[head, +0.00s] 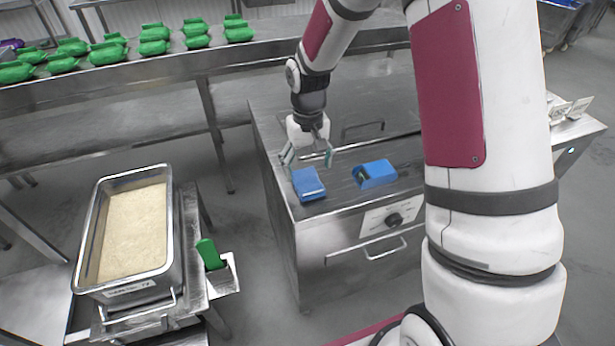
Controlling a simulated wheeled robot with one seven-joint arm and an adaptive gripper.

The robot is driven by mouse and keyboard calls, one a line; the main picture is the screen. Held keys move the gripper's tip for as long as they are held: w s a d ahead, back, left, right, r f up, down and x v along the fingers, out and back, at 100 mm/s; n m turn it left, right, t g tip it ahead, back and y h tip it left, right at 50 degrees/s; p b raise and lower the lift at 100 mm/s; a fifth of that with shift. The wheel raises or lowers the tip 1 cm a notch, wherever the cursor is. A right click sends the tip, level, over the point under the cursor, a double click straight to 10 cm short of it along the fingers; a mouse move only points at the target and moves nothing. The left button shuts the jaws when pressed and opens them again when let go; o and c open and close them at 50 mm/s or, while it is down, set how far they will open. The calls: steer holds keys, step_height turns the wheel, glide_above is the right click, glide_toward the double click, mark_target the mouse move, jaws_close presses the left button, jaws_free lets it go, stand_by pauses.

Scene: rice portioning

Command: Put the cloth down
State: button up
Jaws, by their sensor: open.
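Two blue items that look like folded cloths lie on the steel cabinet top (338,203). The left blue cloth (308,184) lies near the cabinet's front left corner. The right blue item (376,173) lies apart from it and has a dark and yellowish patch at its left end. My gripper (308,162) is open, pointing down just above and behind the left cloth. Its fingers are spread apart with nothing seen between them. Whether a fingertip touches the cloth cannot be told from this view.
A steel pan of rice (172,230) stands at the left on a stand, with a green-handled scoop (209,254) beside it.

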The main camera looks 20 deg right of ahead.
mark_target(308, 182)
steer(key=s+r+t, duration=0.1)
steer(key=s+r, duration=0.5)
steer(key=r, duration=0.4)
steer(key=s+r+t, duration=0.1)
steer(key=s+r, duration=0.4)
steer(key=r, duration=0.5)
steer(key=s+r+t, duration=0.3)
steer(key=s+r, duration=0.1)
steer(key=s, duration=1.1)
steer(key=shift+d, duration=0.15)
